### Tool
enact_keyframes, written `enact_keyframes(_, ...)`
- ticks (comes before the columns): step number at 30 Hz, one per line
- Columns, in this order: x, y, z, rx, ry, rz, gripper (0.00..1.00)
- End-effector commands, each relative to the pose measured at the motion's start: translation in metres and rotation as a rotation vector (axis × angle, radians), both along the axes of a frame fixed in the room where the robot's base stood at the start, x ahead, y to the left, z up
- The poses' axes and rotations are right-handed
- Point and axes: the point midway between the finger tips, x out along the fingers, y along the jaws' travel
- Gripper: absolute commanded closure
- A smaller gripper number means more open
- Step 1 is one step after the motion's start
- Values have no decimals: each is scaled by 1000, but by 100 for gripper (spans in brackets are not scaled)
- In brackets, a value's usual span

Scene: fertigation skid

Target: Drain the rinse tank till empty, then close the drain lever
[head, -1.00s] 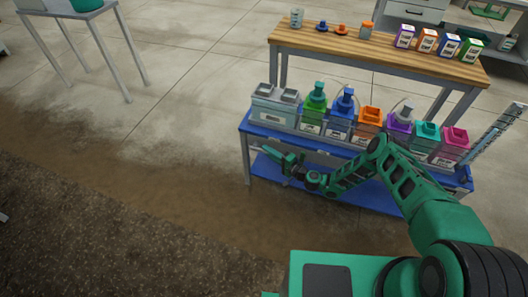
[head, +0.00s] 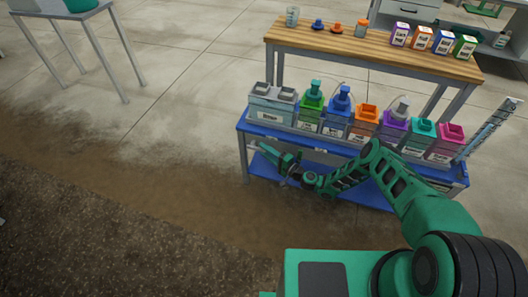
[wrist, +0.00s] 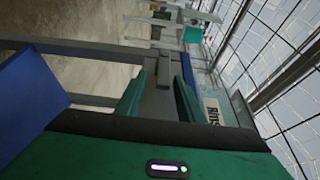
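The rinse tank (head: 273,110) is a pale grey-blue box at the left end of the blue bench, labelled "Rinse". Its label (wrist: 213,106) also shows at the right in the wrist view. My gripper (head: 270,156) is just in front of the bench's left end, below the tank. In the wrist view my gripper (wrist: 160,92) has its two green fingers apart. A small dark grey bar (wrist: 164,68), perhaps the drain lever, shows between or just beyond the fingertips. I cannot tell whether they touch it. The water level inside the tank is not visible.
Several coloured jugs stand in a row right of the tank on the blue bench (head: 243,124). A wooden-topped table (head: 370,45) with small parts and bottles stands behind. A grey table (head: 70,12) is at the far left. The floor left of the bench is clear.

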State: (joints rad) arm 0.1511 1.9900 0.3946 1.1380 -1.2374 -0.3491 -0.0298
Motion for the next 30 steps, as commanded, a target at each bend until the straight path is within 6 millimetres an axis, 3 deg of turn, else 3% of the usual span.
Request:
enact_keyframes(8, -4, -6, 0, 2, 1, -1, 66)
enact_keyframes(22, -50, -69, -2, 3, 4, -3, 66)
enact_keyframes(30, -64, -85, -3, 0, 2, 0, 66)
